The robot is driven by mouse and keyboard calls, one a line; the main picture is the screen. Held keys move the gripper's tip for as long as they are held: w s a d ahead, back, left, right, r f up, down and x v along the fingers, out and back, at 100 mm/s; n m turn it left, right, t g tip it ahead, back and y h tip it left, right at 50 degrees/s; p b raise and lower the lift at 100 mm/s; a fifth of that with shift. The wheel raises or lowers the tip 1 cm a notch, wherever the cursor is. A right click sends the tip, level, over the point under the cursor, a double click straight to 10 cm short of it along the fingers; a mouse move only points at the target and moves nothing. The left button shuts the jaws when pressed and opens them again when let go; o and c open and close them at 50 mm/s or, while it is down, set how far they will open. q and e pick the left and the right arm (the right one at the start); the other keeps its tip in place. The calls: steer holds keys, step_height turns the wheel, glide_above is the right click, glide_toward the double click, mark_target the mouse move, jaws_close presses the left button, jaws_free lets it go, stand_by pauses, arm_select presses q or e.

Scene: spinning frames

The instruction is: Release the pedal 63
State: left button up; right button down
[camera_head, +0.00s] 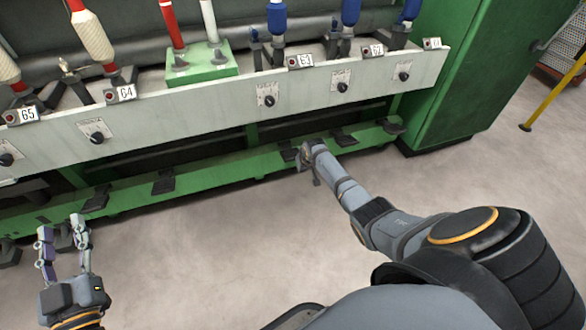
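The label 63 (300,60) is on the white machine panel, with a black knob (269,100) below it. A dark pedal (288,153) on the low green rail lies roughly below that label and looks like pedal 63. My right gripper (305,157) is down at the rail, just right of this pedal and partly overlapping it. I cannot tell whether it touches the pedal or whether its fingers are open. My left gripper (61,232) is at the lower left, fingers apart and empty, in front of other pedals. Whether the pedal is pressed is unclear.
Other dark pedals sit along the green rail (220,170), including one to the right (344,138) and one to the left (164,183). A green cabinet (470,70) stands at the right. A yellow post (552,95) is beyond it. The grey floor in front is clear.

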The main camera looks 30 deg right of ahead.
arm_select(q)
step_height(320, 180, down, 7)
steer(key=g, duration=0.3)
steer(key=shift+p, duration=0.35)
steer(key=shift+s+r, duration=0.1)
steer(key=shift+r, duration=0.05)
